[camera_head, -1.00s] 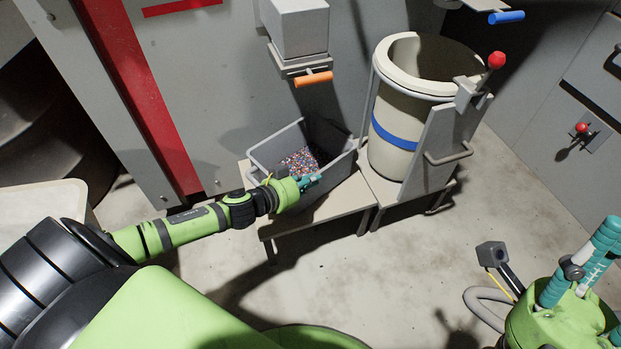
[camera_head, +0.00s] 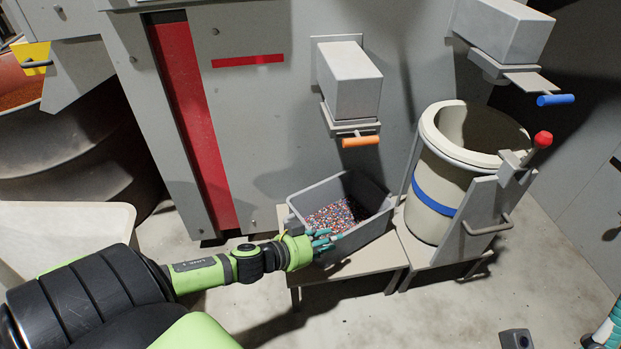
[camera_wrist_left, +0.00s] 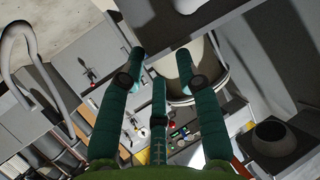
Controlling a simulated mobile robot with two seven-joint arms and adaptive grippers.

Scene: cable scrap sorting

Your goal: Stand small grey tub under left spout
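The small grey tub (camera_head: 376,228), holding multicoloured granules (camera_head: 331,215), rests on a low stand (camera_head: 357,267). The left spout (camera_head: 352,84), with an orange handle (camera_head: 360,141), is above and behind it; exact alignment cannot be told. My left gripper (camera_head: 324,240) is at the tub's near left wall. In the left wrist view its teal fingers (camera_wrist_left: 160,68) are spread, with a grey surface near their tips. Whether they touch the tub is unclear. Only a teal bit of my right gripper (camera_head: 607,331) shows at the lower right edge.
A cream bin (camera_head: 438,181) with a blue band stands right of the tub, in a grey frame with a red knob (camera_head: 543,139). The right spout (camera_head: 503,32) has a blue handle. A pale container (camera_head: 66,236) stands at left.

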